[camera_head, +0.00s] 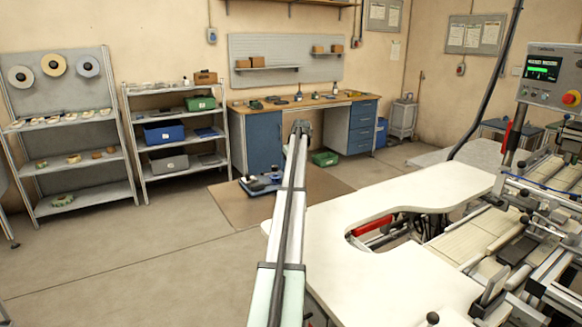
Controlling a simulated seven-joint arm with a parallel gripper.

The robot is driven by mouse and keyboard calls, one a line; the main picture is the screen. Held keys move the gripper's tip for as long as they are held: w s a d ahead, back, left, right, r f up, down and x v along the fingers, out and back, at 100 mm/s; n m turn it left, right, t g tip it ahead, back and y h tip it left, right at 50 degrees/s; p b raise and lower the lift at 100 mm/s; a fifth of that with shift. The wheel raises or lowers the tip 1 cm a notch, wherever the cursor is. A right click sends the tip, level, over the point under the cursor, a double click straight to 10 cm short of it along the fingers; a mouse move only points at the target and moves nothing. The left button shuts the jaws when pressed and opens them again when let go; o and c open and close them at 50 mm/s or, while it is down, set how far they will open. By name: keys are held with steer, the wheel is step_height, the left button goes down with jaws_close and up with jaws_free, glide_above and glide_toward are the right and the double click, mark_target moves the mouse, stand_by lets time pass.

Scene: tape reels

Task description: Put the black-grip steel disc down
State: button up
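I cannot make out the black-grip steel disc for certain. A round black knob (432,318) shows at the bottom edge of the view, in front of the cream worktop. What it sits on is cut off, so I cannot tell whether it belongs to the disc. No gripper fingers can be made out, so what my gripper holds is hidden from me. A long grey bar with a pale green lower part (291,190) rises through the middle of the view, and I cannot tell whether it is mine.
The cream worktop (350,275) has a cut-out and wide bare areas. A machine (490,235) with rollers and a control panel (552,75) stands right. Shelves (88,192) stand left, with several reels on the back panel. A workbench (262,108) is at the back. Floor at left is clear.

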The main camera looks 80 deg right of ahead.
steer(key=shift+f, duration=0.45)
steer(key=o, duration=1.2)
steer(key=shift+c, duration=0.2)
steer(key=shift+r, duration=0.55)
steer(key=v, duration=1.1)
steer(key=shift+a+r, duration=0.15)
steer(key=shift+r, duration=0.2)
steer(key=shift+s, duration=0.1)
